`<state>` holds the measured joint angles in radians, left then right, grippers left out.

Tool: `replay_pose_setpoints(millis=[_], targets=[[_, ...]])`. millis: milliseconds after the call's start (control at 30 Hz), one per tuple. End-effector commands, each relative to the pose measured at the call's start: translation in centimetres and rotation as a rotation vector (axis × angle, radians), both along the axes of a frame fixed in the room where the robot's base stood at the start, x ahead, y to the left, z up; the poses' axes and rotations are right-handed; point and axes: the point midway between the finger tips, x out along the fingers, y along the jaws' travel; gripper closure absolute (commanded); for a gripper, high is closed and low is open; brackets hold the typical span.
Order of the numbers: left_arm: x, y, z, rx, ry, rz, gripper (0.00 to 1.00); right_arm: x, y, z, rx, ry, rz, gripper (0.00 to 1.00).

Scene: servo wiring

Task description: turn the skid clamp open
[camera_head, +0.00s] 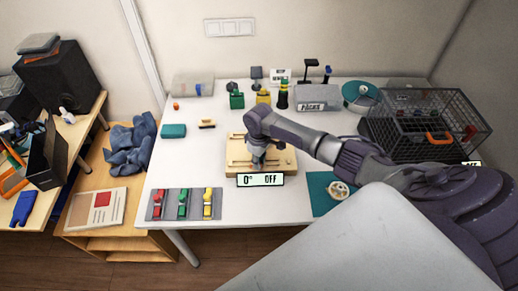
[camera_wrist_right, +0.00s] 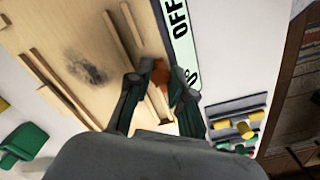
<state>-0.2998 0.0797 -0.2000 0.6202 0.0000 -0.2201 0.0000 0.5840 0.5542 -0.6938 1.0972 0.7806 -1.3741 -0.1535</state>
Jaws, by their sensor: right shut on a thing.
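The wooden skid board (camera_head: 236,174) lies mid-table with slim wooden rails on it. A display reading "0° OFF" (camera_head: 260,180) stands at its front edge and also shows in the right wrist view (camera_wrist_right: 182,35). My right gripper (camera_head: 258,164) reaches down onto the board. In the right wrist view its two fingers (camera_wrist_right: 158,88) close around a small orange-brown piece (camera_wrist_right: 161,74), seemingly the clamp, beside a rail. The fingers and palm hide most of this piece, so its turn angle is unclear. A dark smudge (camera_wrist_right: 88,68) marks the board. My left gripper is not in view.
A grey mat (camera_head: 171,205) with red, green and yellow parts lies front left. A wire cage (camera_head: 430,112) stands at the right, near a teal mat (camera_head: 319,203) with a round part. Small items line the back. My right arm crosses the table's right half.

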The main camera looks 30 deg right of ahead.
Motion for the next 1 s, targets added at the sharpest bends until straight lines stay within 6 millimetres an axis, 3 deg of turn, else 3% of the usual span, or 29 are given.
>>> replay_pose_setpoints(millis=[600, 633, 767, 1000], targets=[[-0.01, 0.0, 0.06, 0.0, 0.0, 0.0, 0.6, 0.04, 0.01, 0.04, 0.0, -0.001, 0.042, 1.0], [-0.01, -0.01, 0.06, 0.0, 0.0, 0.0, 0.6, 0.04, 0.01, 0.04, 0.0, -0.001, 0.042, 0.75], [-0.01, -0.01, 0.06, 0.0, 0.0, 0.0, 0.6, 0.04, 0.01, 0.04, 0.0, -0.001, 0.041, 0.54], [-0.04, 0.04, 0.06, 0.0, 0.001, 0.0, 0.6, 0.03, -0.01, 0.03, 0.0, -0.001, 0.04, 0.54]])
